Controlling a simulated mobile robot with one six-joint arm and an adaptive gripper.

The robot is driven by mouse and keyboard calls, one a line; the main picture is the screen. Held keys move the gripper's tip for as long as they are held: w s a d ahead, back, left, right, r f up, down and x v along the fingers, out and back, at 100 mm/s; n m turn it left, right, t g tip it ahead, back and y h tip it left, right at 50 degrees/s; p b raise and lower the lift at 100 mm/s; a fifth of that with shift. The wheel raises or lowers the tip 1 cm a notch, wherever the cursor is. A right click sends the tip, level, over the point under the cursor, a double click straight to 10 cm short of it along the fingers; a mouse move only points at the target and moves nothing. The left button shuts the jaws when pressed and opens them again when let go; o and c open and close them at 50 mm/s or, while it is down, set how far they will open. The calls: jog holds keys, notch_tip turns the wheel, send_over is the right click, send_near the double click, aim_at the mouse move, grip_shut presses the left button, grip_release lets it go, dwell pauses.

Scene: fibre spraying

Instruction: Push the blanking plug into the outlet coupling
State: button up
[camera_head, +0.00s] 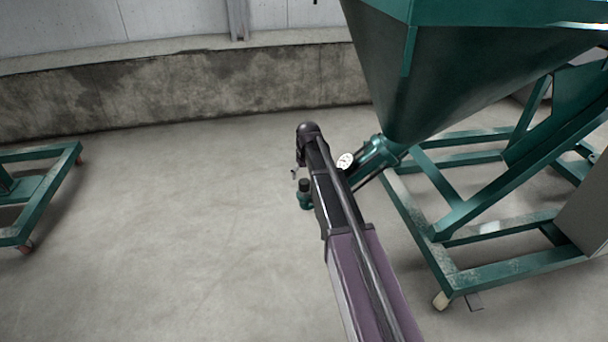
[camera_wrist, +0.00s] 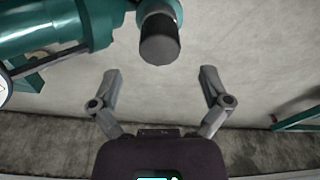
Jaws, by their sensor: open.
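The blanking plug (camera_wrist: 159,44) is a dark grey cylinder at the top middle of the wrist view. It sits at the end of the green outlet coupling (camera_wrist: 175,7), in line with it; how deep it is seated cannot be told. In the head view the dark plug (camera_head: 305,185) shows on top of the green coupling (camera_head: 306,201), just left of my arm. My gripper (camera_wrist: 160,74) is open and empty. Its fingertips are spread to either side of the plug's line, apart from it. In the head view my arm hides most of the gripper.
A green hopper (camera_head: 440,75) on a wheeled green frame (camera_head: 450,280) stands at the right. A white dial gauge (camera_head: 345,161) and green pipework (camera_head: 376,154) are close to my arm. Another green frame (camera_head: 60,180) stands far left. The floor between is clear.

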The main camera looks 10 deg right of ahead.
notch_tip(320, 180, up, 25)
jog(key=p, duration=2.4)
jog(key=shift+a, duration=0.1)
dwell(0.4)
jog(key=s+m+g, duration=0.2)
jog(key=s+m, duration=0.1)
jog(key=s, duration=2.6)
notch_tip(320, 180, up, 28)
jog(key=p, duration=2.9)
jog(key=shift+r, duration=0.15)
